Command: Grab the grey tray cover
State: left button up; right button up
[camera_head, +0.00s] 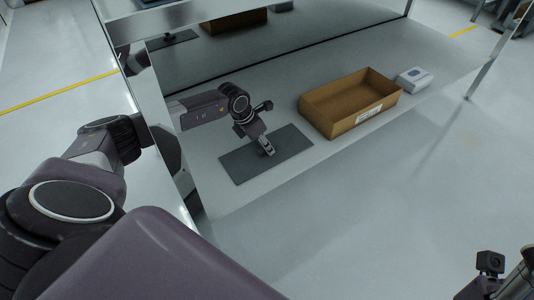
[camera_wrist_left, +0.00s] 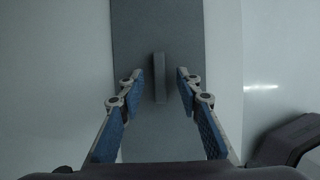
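The grey tray cover (camera_head: 290,147) lies flat on the metal shelf in the head view. In the left wrist view the cover (camera_wrist_left: 183,30) is a long dark grey plate with a thin raised handle (camera_wrist_left: 159,78) along its middle. My left gripper (camera_wrist_left: 160,85) is open, with one blue-padded finger on each side of the handle and a gap to both. In the head view my left gripper (camera_head: 267,147) is over the middle of the cover and hides the handle.
An open brown cardboard box (camera_head: 345,103) stands on the shelf to the right of the cover. A small white box (camera_head: 413,80) stands beyond it. Metal posts (camera_head: 482,74) frame the shelf. Its front strip is clear.

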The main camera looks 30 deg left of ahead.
pick_arm(q)
jog(key=shift+w+f, duration=0.2)
jog(key=shift+f, duration=0.25)
grip_shut()
jog(key=shift+r, duration=0.1)
